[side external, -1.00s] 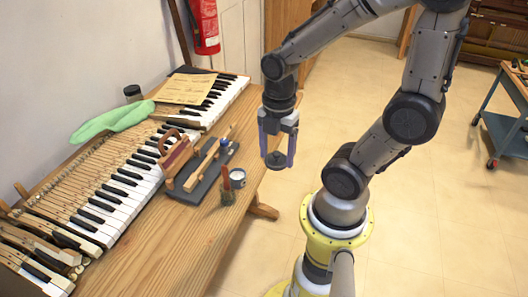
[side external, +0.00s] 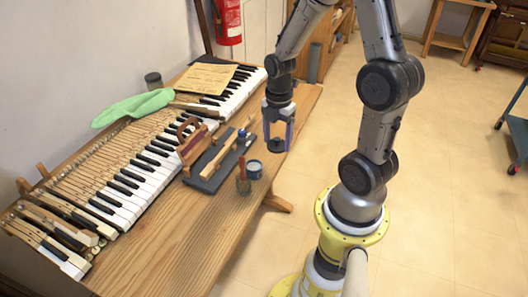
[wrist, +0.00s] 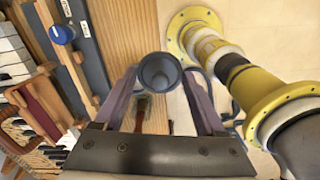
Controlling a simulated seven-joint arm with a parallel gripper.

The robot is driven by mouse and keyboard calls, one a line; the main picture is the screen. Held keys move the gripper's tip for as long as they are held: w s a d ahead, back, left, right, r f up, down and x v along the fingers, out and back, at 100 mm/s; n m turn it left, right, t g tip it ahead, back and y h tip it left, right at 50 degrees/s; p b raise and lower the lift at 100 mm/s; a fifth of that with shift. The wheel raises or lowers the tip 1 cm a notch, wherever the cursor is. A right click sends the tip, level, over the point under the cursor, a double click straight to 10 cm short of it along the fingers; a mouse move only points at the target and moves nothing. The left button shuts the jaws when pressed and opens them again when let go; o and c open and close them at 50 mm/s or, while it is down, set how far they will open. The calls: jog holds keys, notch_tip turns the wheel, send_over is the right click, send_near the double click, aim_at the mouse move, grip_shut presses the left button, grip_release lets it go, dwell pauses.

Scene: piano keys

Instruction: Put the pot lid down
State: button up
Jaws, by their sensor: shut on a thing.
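The pot lid (side external: 278,146) is a small dark grey round piece. My gripper (side external: 278,141) is shut on it, with the lid between the fingertips, and holds it in the air near the table's right edge. In the wrist view the lid (wrist: 160,74) shows round and dark between the two fingers. A small open pot (side external: 255,170) with a pale band stands on the table, to the lower left of the lid in the side view. I cannot make out the pot in the wrist view.
A brush with a red handle (side external: 242,178) stands beside the pot. A dark tray (side external: 205,183) with wooden tools lies to the left, before the piano keys (side external: 130,195). A green cloth (side external: 133,107) lies behind. The front wooden table top (side external: 185,245) is bare.

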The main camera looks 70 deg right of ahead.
send_over(264, 159)
notch_tip(264, 159, down, 6)
jog(key=shift+s+a+f, duration=0.1)
jog(key=shift+a+f, duration=0.05)
jog(key=shift+f, duration=1.6)
jog(key=shift+f, duration=0.15)
jog(key=o, duration=1.3)
jog(key=shift+c, duration=0.2)
